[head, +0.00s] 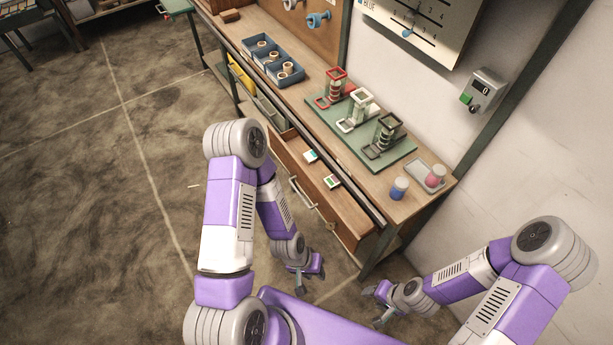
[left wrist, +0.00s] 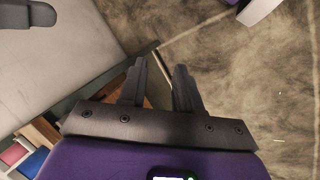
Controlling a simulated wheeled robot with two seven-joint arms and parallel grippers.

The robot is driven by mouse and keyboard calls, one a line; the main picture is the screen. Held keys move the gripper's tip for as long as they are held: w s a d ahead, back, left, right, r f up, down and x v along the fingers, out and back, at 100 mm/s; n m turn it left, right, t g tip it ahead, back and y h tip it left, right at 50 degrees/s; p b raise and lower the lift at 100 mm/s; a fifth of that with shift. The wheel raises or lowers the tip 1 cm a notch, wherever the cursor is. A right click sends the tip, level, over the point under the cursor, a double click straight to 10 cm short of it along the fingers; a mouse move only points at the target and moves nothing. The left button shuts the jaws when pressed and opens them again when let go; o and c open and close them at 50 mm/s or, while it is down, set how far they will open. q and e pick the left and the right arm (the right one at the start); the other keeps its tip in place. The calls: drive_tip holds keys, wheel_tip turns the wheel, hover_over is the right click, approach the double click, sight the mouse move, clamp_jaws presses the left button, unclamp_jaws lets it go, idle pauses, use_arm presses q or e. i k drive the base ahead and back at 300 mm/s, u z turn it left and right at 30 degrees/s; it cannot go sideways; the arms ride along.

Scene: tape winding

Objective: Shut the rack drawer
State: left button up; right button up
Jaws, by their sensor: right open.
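The wooden drawer (head: 343,212) stands pulled out from under the workbench. Its front faces the open floor and bears a pale bar handle (head: 302,193). Two small coloured boxes lie inside it, one farther back (head: 311,156) and one nearer (head: 332,181). My left arm hides part of its far end. My left gripper (head: 309,281) is in front of the drawer's near end, apart from the handle. In the left wrist view its two fingers (left wrist: 160,70) are apart with nothing between them. My right gripper (head: 374,306) is open and empty, off the bench's near end.
The workbench top (head: 303,110) carries a blue tray (head: 273,65) of rolls, a green board (head: 365,142) with several stands, and a blue cup (head: 398,188) beside a tray with a pink one (head: 435,176). The floor (head: 120,190) at left is clear.

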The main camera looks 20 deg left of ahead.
sight(355, 223)
drive_tip(key=z, duration=0.85)
drive_tip(key=i, duration=0.4)
drive_tip(key=u, duration=1.6)
